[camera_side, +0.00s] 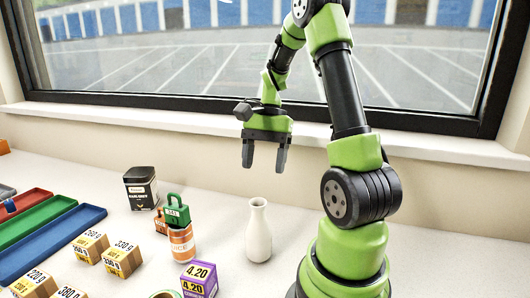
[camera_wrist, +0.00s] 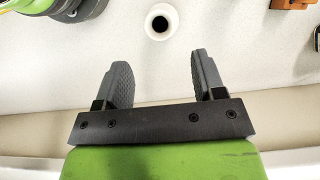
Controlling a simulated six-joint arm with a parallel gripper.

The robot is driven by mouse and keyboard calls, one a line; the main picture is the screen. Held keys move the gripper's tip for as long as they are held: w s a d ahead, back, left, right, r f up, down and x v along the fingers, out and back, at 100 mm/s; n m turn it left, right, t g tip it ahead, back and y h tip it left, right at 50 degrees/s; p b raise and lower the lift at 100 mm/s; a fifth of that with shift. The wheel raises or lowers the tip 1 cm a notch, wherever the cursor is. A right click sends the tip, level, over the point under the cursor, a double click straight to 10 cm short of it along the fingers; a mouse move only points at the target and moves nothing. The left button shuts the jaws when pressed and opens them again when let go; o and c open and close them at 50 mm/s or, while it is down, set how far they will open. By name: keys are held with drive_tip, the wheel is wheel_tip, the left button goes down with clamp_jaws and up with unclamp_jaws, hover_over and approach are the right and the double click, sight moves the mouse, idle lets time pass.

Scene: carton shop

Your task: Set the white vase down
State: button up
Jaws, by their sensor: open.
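The white vase (camera_side: 258,232) stands upright on the pale tabletop, in front of my base in the side view. In the wrist view the vase (camera_wrist: 160,22) shows from above, with its dark round mouth near the top edge. My gripper (camera_side: 264,166) is above the table and behind the vase, near the window sill, pointing down. Its fingers are apart with nothing between them. In the wrist view my gripper (camera_wrist: 162,72) has its open fingers clear of the vase.
Left of the vase stand an orange can (camera_side: 181,245) with a green padlock-shaped weight (camera_side: 176,212) above it, a purple box (camera_side: 199,279) and a black tin (camera_side: 141,188). Yellow-labelled boxes (camera_side: 91,246) and long coloured trays (camera_side: 45,240) lie farther left. The window sill (camera_side: 180,120) runs behind.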

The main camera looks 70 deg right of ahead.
drive_tip(key=s+a+r+n+t, duration=0.1)
drive_tip(key=a+r+n+t, duration=0.1)
drive_tip(key=a, duration=0.4)
drive_tip(key=s+a+r+n+t+h, duration=0.1)
drive_tip(key=a+r+n+t, duration=0.1)
drive_tip(key=a+r+n, duration=0.3)
drive_tip(key=s+a+r+n+t+h, duration=0.1)
drive_tip(key=a+r+n+t, duration=0.2)
drive_tip(key=a+n, duration=0.4)
drive_tip(key=shift+s+a+r, duration=0.35)
drive_tip(key=shift+r, duration=0.05)
